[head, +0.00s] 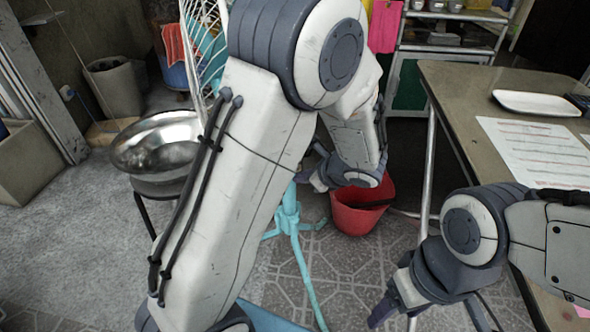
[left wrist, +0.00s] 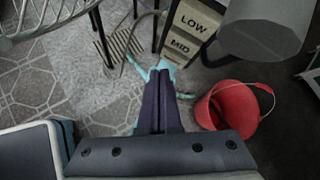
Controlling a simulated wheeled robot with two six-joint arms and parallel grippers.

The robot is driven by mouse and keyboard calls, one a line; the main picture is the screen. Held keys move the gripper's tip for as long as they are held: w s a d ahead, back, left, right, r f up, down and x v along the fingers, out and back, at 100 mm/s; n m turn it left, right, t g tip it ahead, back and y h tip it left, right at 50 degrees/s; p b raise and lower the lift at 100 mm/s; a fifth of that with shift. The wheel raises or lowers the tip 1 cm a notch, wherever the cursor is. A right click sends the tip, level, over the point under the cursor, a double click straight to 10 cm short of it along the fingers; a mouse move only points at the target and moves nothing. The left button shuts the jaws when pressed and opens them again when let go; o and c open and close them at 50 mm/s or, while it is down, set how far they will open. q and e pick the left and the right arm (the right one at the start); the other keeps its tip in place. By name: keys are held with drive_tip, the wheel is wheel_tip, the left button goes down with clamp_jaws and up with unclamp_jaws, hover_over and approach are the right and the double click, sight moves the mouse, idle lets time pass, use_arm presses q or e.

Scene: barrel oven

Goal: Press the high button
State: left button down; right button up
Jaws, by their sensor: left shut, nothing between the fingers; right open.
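A turquoise standing fan (head: 290,222) stands on the floor behind my left arm in the head view, much of it hidden. In the left wrist view a panel carries a LOW label (left wrist: 193,21) and a MID label (left wrist: 180,46). No HIGH label or button can be read; the area below MID is partly behind my fingertips. My left gripper (head: 301,178) is shut and empty beside the fan's pole. In the left wrist view its closed fingers (left wrist: 162,72) point at the panel's lower end; contact cannot be told. My right gripper (head: 392,308) is open, low at the right.
A red bucket (head: 358,211) stands on the floor right of the left gripper. A metal bowl (head: 160,146) rests on a stool at the left. A table (head: 462,92) with papers and a white tray (head: 536,103) is at the right.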

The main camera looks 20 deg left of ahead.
use_arm(q)
drive_tip(key=shift+w+a, duration=0.1)
drive_tip(key=shift+a, duration=0.05)
drive_tip(key=shift+w+a, duration=0.2)
idle(0.3)
drive_tip(key=shift+w+a, duration=0.25)
idle(0.8)
drive_tip(key=shift+s+d, duration=0.6)
idle(0.4)
drive_tip(key=s+d, duration=0.3)
drive_tip(key=shift+s+d+p, duration=0.25)
drive_tip(key=shift+p, duration=0.05)
drive_tip(key=shift+s, duration=0.1)
idle(0.4)
